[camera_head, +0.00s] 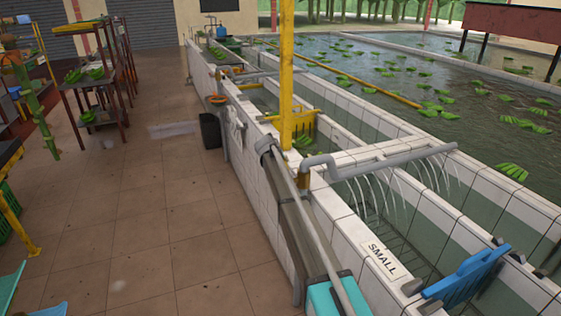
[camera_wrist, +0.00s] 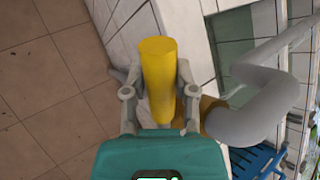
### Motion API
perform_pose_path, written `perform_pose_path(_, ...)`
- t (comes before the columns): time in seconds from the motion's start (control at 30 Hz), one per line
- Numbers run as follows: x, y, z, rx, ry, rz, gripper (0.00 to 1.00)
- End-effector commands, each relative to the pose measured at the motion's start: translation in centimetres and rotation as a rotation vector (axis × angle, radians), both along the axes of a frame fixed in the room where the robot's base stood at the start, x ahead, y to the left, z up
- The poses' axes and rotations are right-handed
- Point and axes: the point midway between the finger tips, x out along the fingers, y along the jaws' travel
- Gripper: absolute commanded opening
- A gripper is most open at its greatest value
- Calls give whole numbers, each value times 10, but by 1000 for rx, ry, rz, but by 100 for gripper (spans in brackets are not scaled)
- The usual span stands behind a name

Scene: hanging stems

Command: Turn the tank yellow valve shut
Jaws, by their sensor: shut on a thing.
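The yellow valve shows in the wrist view as a thick yellow handle (camera_wrist: 159,72). A yellow-orange body behind it sits on the bent grey pipe (camera_wrist: 262,108). My gripper (camera_wrist: 157,92) has its grey fingers on both sides of the handle and is shut on it. In the head view a small yellow part of the valve (camera_head: 303,181) shows on the pipe by the tank wall. My grey arm passes close to it, and the fingers cannot be made out there. Water runs from the spout pipe (camera_head: 395,160) into the tank.
The white tiled tank wall (camera_head: 325,205) bears a SMALL sign (camera_head: 381,259), with a blue rack (camera_head: 468,275) nearby. A black bucket (camera_head: 210,131) stands against the wall.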

Motion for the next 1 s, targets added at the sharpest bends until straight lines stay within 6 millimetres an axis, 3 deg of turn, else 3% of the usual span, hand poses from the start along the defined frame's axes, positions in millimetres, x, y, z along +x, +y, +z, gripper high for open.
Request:
perform_pose_path(0.4, -4, 1, -2, -1, 17, -5, 0)
perform_pose_path(0.43, -4, 1, -2, -1, 17, -5, 40)
perform_pose_path(0.6, -3, 1, -2, -2, 14, -3, 72)
perform_pose_path(0.87, -2, 2, -1, -3, 13, -2, 72)
perform_pose_path(1.0, -2, 2, -1, -3, 12, -1, 50)
